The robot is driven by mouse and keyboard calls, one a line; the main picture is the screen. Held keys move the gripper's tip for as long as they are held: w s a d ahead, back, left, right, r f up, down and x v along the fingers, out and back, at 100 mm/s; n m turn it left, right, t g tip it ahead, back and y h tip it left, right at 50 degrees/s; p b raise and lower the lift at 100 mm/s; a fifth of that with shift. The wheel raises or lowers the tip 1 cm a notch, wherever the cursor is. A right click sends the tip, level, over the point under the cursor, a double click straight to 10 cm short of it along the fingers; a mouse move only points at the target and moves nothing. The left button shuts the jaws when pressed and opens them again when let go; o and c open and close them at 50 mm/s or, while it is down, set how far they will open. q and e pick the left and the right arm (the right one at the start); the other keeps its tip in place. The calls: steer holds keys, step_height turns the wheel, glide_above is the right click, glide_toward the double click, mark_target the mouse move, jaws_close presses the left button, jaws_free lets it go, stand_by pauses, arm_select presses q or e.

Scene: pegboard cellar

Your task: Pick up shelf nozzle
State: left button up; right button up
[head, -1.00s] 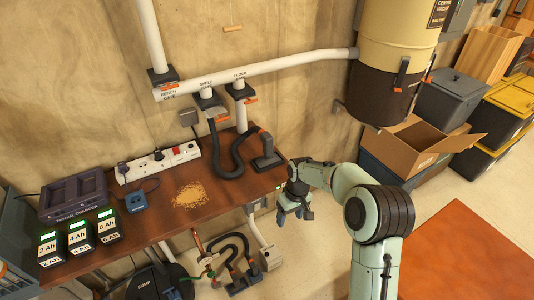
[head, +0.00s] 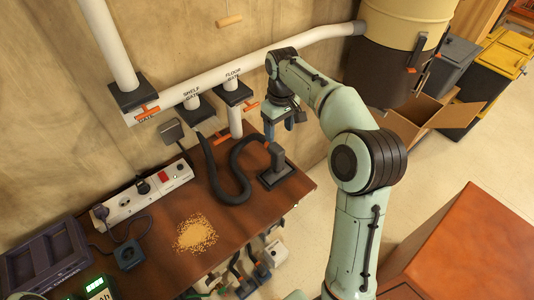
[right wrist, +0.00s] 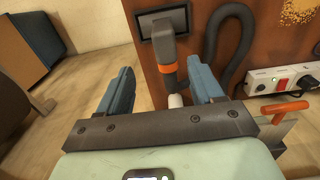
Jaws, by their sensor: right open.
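The shelf nozzle (head: 277,166) is a dark grey piece with an orange band. It stands upright near the right end of the brown bench (head: 245,220), and a black hose (head: 222,190) runs from it to the gate marked shelf (head: 197,108). My right gripper (head: 283,125) is above and behind the nozzle in the head view, open and empty, fingers pointing down. In the right wrist view the nozzle (right wrist: 163,38) lies ahead, between the lines of the two blue fingers (right wrist: 163,78), apart from them. My left gripper is not in view.
A white pipe (head: 270,57) runs along the wall close to the right wrist, with the floor gate (head: 233,93) beside it. A sawdust pile (head: 195,234), a power strip (head: 140,195) and a purple charger (head: 45,255) are on the bench. A cardboard box (head: 420,115) stands right.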

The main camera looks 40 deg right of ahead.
mark_target(280, 148)
steer(key=f, duration=0.4)
steer(key=s+f+b, duration=0.1)
steer(key=f, duration=0.2)
steer(key=shift+f, duration=0.1)
steer(key=shift+w+f, duration=0.1)
steer(key=shift+f, duration=0.4)
steer(key=f, duration=0.5)
steer(key=shift+w+a, duration=0.1)
steer(key=shift+a, duration=0.25)
steer(key=shift+r, duration=0.1)
jaws_close()
arm_select(q)
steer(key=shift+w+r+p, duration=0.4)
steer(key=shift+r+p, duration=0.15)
steer(key=shift+p, duration=0.45)
arm_select(e)
step_height(280, 148, up, 20)
